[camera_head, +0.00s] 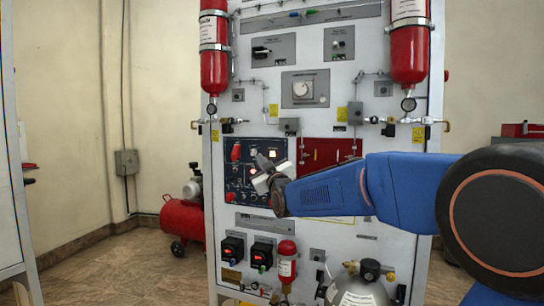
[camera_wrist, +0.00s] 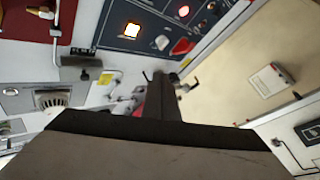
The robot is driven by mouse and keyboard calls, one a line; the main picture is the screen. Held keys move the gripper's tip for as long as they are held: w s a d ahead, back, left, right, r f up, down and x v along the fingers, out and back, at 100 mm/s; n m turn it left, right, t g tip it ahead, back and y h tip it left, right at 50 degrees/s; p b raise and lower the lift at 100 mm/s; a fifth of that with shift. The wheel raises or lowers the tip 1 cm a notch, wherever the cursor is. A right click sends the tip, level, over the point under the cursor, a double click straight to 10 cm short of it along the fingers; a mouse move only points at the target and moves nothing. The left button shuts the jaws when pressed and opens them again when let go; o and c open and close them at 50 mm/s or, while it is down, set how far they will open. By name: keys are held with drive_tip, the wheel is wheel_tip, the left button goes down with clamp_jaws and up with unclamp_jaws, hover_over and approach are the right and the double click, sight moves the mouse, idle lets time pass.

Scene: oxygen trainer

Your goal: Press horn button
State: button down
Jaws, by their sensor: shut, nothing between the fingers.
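The dark blue control panel (camera_head: 234,190) is on the white trainer board, with red and white buttons, lit lamps and a red handle (camera_head: 236,152). Which control is the horn button cannot be told; no label is readable. In the wrist view the shut, empty gripper (camera_wrist: 165,82) points up toward the board. The panel (camera_wrist: 115,18) there shows a lit square (camera_wrist: 132,30), a white round button (camera_wrist: 162,42), a red knob (camera_wrist: 182,46) and a red lamp (camera_wrist: 184,10). No contact is visible.
A dark red panel (camera_head: 318,152) sits right of the control panel, partly behind my arm. Red cylinders (camera_head: 214,55) hang at both upper sides. Two black gauge boxes (camera_head: 233,249) and a small red bottle (camera_head: 287,262) are below. A red compressor (camera_head: 183,218) stands left.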

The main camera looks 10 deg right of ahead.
sight(273, 154)
drive_tip(key=shift+w+d, duration=0.85)
drive_tip(key=shift+w, duration=0.35)
drive_tip(key=shift+w+d, duration=0.9)
drive_tip(key=shift+w, duration=0.25)
drive_tip(key=shift+w+d, duration=0.85)
drive_tip(key=shift+w, duration=0.35)
drive_tip(key=shift+w, duration=0.1)
drive_tip(key=shift+w+d, duration=0.25)
drive_tip(key=shift+w+d, duration=0.2)
drive_tip(key=shift+w, duration=0.1)
idle(0.6)
idle(0.4)
drive_tip(key=shift+s+a, duration=0.45)
drive_tip(key=shift+s, duration=0.2)
